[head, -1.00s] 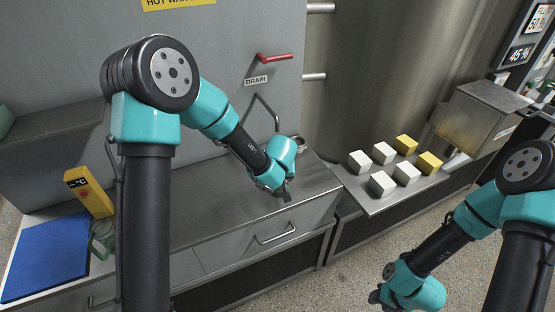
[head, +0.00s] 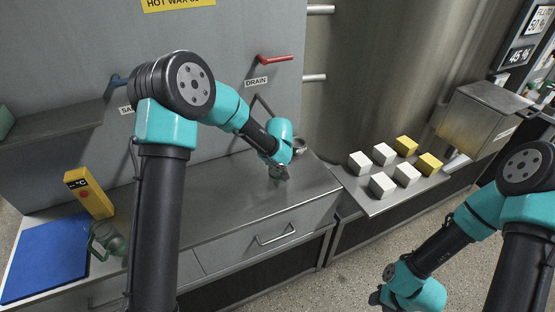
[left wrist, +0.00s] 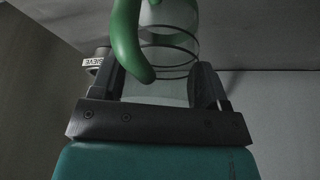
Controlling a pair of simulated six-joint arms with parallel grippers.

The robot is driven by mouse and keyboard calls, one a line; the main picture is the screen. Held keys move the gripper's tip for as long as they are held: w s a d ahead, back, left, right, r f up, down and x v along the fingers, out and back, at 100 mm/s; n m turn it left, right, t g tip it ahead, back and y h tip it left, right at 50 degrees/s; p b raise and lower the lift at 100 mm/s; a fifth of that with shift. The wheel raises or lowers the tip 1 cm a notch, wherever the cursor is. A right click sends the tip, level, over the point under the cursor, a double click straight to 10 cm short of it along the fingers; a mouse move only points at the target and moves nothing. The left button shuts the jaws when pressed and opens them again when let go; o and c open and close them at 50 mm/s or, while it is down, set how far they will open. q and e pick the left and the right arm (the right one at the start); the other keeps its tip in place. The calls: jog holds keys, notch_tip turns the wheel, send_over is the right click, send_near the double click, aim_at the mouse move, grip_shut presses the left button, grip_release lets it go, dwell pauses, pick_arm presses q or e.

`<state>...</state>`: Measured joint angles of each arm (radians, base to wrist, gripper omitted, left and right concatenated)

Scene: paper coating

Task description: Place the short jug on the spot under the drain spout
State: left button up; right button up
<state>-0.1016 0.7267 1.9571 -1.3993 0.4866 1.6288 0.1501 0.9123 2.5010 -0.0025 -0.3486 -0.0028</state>
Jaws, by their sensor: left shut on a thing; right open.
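My left gripper (head: 278,174) is shut on a clear jug (left wrist: 172,38) with a green handle (left wrist: 128,40), seen close in the left wrist view. In the head view the gripper is over the steel counter, in front of the drain pipe (head: 262,104); its arm largely hides the held jug. The drain pipe comes from the wall below the DRAIN label (head: 257,82) and red lever (head: 274,58); its lower end is hidden behind my left arm. A second clear jug (head: 112,240) stands at the counter's left. My right gripper (head: 380,298) is open and empty, low at the bottom edge.
White and yellow blocks (head: 383,153) sit right. The counter's front middle (head: 225,215) is clear.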

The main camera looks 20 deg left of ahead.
pick_arm(q)
jog(key=shift+w+a, duration=0.3)
jog(key=shift+w, duration=0.6)
jog(key=shift+s+f, duration=0.1)
jog(key=shift+f, duration=0.65)
jog(key=shift+f, duration=0.15)
jog(key=o, duration=1)
jog(key=shift+s+d+r, duration=0.1)
jog(key=shift+s+r, duration=0.05)
jog(key=shift+r, duration=0.4)
jog(key=shift+s+r, duration=0.2)
jog(key=shift+s, duration=0.1)
jog(key=s+d, duration=0.1)
jog(key=s, duration=0.2)
jog(key=s+d, duration=0.1)
jog(key=s, duration=0.3)
jog(key=s+d, duration=0.1)
jog(key=s, duration=0.3)
jog(key=shift+d, duration=0.3)
